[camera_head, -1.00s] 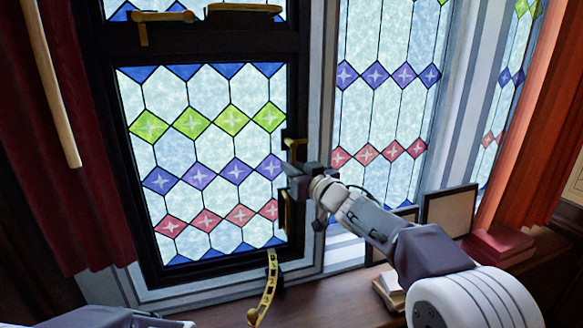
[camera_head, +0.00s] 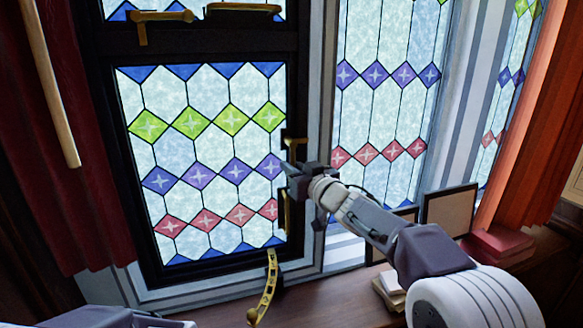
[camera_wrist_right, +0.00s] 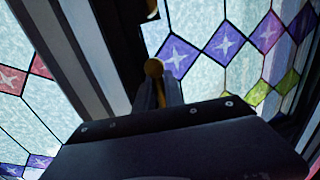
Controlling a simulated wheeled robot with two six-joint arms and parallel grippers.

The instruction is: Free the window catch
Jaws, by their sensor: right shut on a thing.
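The stained-glass window (camera_head: 200,160) stands in a dark frame. Its brass catch (camera_head: 293,150) is on the right side of that frame, partly hidden by my gripper. My right gripper (camera_head: 288,173) is at the catch and shut on its handle. In the right wrist view the catch's round brass knob (camera_wrist_right: 154,68) shows beyond the dark gripper body, with the fingers (camera_wrist_right: 160,94) around the handle below it. My left gripper is out of view; only part of my left arm shows at the lower left.
A brass stay (camera_head: 268,288) hangs from the window's bottom edge over the wooden sill (camera_head: 330,303). A dark red curtain (camera_head: 75,150) and a pole (camera_head: 50,80) are at the left.

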